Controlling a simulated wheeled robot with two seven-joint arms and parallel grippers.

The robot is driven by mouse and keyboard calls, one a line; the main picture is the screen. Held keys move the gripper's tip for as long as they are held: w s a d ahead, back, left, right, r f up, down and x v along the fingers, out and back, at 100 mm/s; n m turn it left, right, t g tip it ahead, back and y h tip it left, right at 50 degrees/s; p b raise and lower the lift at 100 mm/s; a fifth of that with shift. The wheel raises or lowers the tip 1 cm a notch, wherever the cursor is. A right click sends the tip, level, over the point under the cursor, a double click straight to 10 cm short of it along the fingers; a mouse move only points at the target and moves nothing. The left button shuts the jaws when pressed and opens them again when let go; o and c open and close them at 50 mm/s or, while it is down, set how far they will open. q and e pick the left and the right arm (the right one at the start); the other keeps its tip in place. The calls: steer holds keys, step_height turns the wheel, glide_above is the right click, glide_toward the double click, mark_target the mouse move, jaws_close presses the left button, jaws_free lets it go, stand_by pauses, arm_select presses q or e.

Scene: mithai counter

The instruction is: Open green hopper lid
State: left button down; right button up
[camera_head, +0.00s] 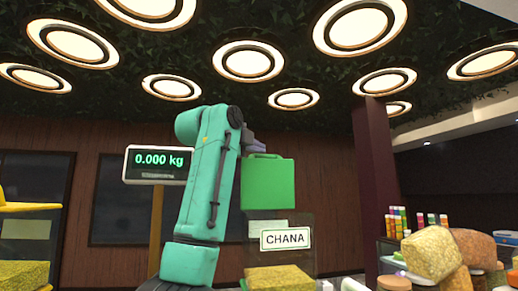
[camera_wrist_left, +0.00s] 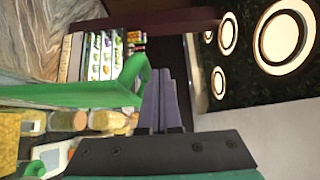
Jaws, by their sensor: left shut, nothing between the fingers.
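The green hopper lid (camera_head: 268,185) stands upright, its broad face toward me, above the clear hopper labelled CHANA (camera_head: 312,262). Its hinge is not clear to see. My left gripper (camera_head: 256,147) is at the lid's top edge, with its purple fingers partly behind my arm and the lid. In the left wrist view the lid's green edge and raised handle (camera_wrist_left: 137,72) lie just left of my shut, empty fingers (camera_wrist_left: 161,90). I cannot tell whether they touch it. My right gripper is in neither view.
A scale display (camera_head: 158,165) reading 0.000 kg stands on a post left of my arm. A yellow lid (camera_head: 28,206) is at the far left. Lumpy brown blocks (camera_head: 432,254) and coloured bottles (camera_head: 398,221) are at the right, by a dark red pillar (camera_head: 376,180).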

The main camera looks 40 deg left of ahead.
arm_select(q)
steer(key=shift+w+a+f, duration=0.15)
steer(key=shift+w+a, duration=0.2)
steer(key=shift+a, duration=0.1)
steer(key=shift+s+d, duration=0.1)
steer(key=shift+d, duration=0.05)
steer(key=s+d+b, duration=0.2)
steer(key=s+b, duration=0.3)
steer(key=s, duration=0.9)
steer(key=shift+d+b, duration=0.25)
steer(key=shift+b, duration=0.1)
